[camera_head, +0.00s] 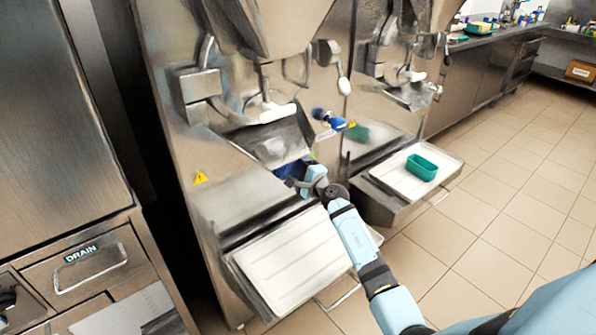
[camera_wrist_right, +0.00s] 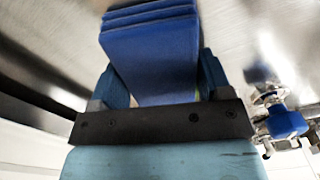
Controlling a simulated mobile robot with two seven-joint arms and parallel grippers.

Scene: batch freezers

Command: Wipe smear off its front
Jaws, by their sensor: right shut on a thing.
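My right gripper (camera_head: 302,179) reaches in from the lower right to the front of the nearer freezer (camera_head: 215,215), below its spout chute. In the right wrist view my right gripper (camera_wrist_right: 155,88) is shut on a folded blue cloth (camera_wrist_right: 150,55), which lies between its fingers and close to the steel. I cannot tell whether the cloth touches the steel. In the head view the cloth (camera_head: 288,170) is partly hidden by the gripper and chute. A dull green patch (camera_head: 357,133) shows on the steel front to the right, beside a blue-handled valve (camera_head: 335,121). My left gripper is not in view.
A white drip tray (camera_head: 290,262) juts out below my right gripper. A second tray (camera_head: 395,181) with a green tub (camera_head: 421,168) is to the right. The metal chute (camera_head: 268,140) hangs just above the gripper. Tiled floor is clear at the right.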

